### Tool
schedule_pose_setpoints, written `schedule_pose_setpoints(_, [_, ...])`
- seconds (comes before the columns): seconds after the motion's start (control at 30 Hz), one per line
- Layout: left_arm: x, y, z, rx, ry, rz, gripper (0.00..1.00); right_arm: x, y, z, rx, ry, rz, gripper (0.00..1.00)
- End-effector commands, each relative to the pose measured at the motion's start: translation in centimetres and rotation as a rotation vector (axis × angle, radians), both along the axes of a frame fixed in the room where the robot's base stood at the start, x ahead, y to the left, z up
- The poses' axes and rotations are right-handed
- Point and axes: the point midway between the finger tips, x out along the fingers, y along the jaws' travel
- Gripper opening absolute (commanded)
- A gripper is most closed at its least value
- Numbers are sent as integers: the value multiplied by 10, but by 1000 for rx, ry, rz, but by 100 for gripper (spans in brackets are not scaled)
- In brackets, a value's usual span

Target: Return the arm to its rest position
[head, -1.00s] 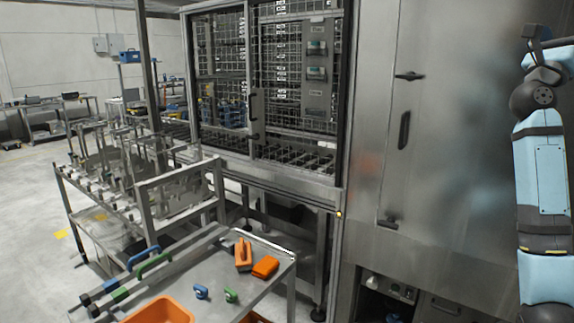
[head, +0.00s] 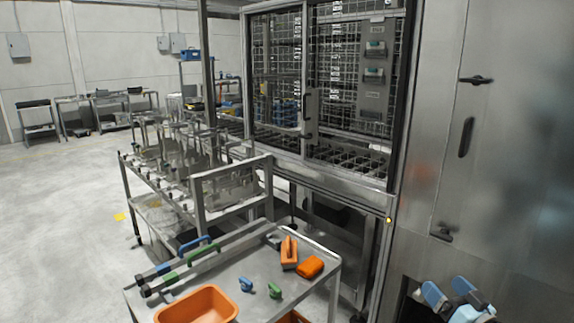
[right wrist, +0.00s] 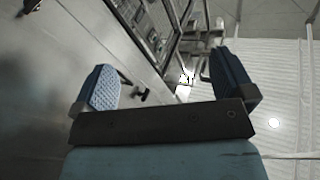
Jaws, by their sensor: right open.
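My right gripper (head: 453,300) shows at the bottom right of the head view, in front of the steel washer cabinet (head: 450,130). Its two blue fingers are apart. In the right wrist view the right gripper (right wrist: 170,85) is open, with nothing between the fingers. The washer's steel front and door show beyond them. My left gripper is in neither view.
A steel cart (head: 335,262) stands at the lower middle, with an orange bin (head: 197,304), orange blocks and blue and green handled pieces on it. Behind it is a rack (head: 200,190) and the washer's mesh door (head: 350,90). The floor at left (head: 60,220) is clear.

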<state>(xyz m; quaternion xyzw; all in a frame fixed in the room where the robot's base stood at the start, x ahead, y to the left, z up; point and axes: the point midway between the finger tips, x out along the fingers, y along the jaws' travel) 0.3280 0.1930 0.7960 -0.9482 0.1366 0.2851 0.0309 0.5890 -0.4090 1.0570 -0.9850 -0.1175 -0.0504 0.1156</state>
Motion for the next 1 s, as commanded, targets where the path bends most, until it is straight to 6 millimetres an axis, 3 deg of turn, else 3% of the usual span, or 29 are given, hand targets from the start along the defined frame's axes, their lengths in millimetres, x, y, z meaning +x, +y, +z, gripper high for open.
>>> schedule_pose_setpoints(0.03, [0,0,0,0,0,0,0,-20,12,-37,-78,74,13,100])
schedule_pose_setpoints(0.2, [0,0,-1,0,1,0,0,-92,43,-138,-343,285,70,100])
schedule_pose_setpoints(0.3, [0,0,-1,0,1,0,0,-135,55,-182,-473,380,109,100])
schedule_pose_setpoints(0.4, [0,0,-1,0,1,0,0,-173,64,-213,-579,452,146,100])
schedule_pose_setpoints(0.7, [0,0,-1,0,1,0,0,-277,82,-274,-828,616,257,100])
schedule_pose_setpoints(1.0, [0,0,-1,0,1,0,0,-270,144,-273,-612,621,185,100])
